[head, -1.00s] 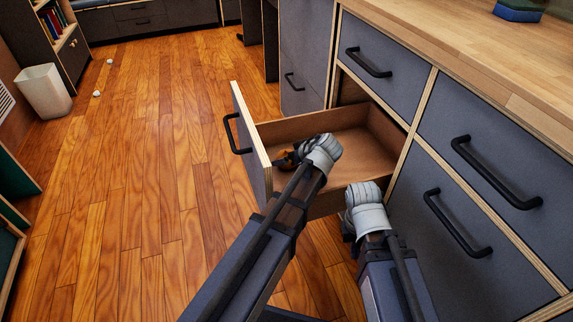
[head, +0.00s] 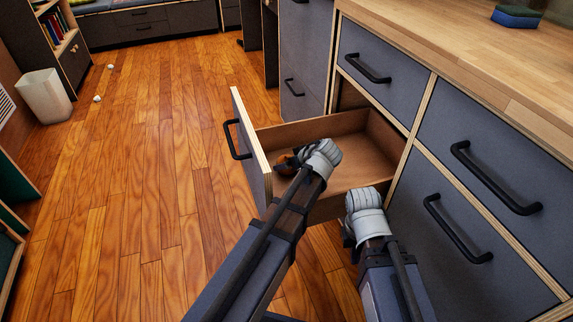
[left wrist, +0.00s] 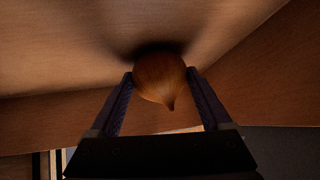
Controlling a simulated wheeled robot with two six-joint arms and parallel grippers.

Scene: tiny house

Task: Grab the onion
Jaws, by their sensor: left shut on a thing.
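The onion (left wrist: 160,72) is round and golden brown, with its pointed tip toward the camera in the left wrist view. My left gripper (left wrist: 161,84) is shut on it, one finger on each side. In the head view, the left gripper reaches down into the open drawer (head: 350,172), and a small brown-orange part of the onion (head: 285,159) shows beside its wrist near the drawer front. In the left wrist view the onion is close to the wooden drawer bottom. My right gripper (head: 350,240) is outside the drawer, and its fingers are mostly hidden behind its wrist.
The drawer front (head: 250,150) with its black handle stands out over the wooden floor. Grey cabinets and a wooden counter (head: 480,50) are at the right, with a blue-green sponge (head: 517,16) on top. A white bin (head: 44,96) is far left. The floor at left is mostly clear.

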